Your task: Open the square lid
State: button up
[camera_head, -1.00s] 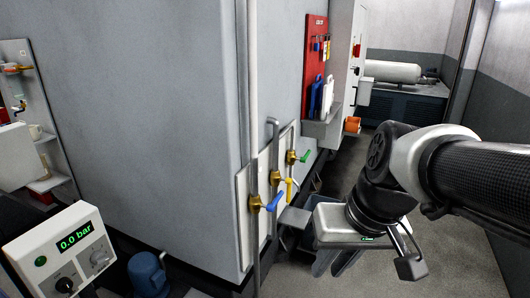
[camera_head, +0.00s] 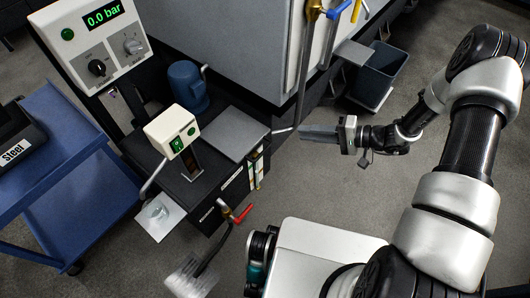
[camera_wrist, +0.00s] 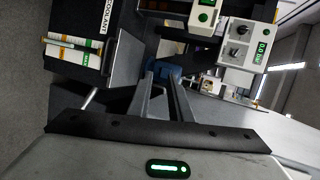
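The square lid (camera_head: 232,133) is a flat grey plate lying shut on top of the black coolant tank (camera_head: 213,200). In the wrist view, a grey slab that looks like the lid (camera_wrist: 125,62) shows beside the tank's side, seen tilted. My gripper (camera_head: 302,132) is to the right of the lid in the head view, apart from it, with its fingers pointing left toward it. In the wrist view, the two fingers (camera_wrist: 162,78) have a gap between them with nothing held.
A white switch box (camera_head: 171,131) and a blue motor (camera_head: 187,86) stand on the tank. A red-handled valve (camera_head: 240,214) is in front. A blue cart (camera_head: 60,150) is left.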

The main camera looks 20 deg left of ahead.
notch_tip(320, 180, down, 20)
jog(key=s+m+t+b, duration=0.2)
jog(key=m+t+b, duration=0.2)
jog(key=t, duration=0.1)
jog(key=b, duration=0.4)
send_near(264, 151)
jog(key=x, duration=1)
jog(key=shift+w+f, duration=0.1)
jog(key=shift+f, duration=0.2)
grip_shut()
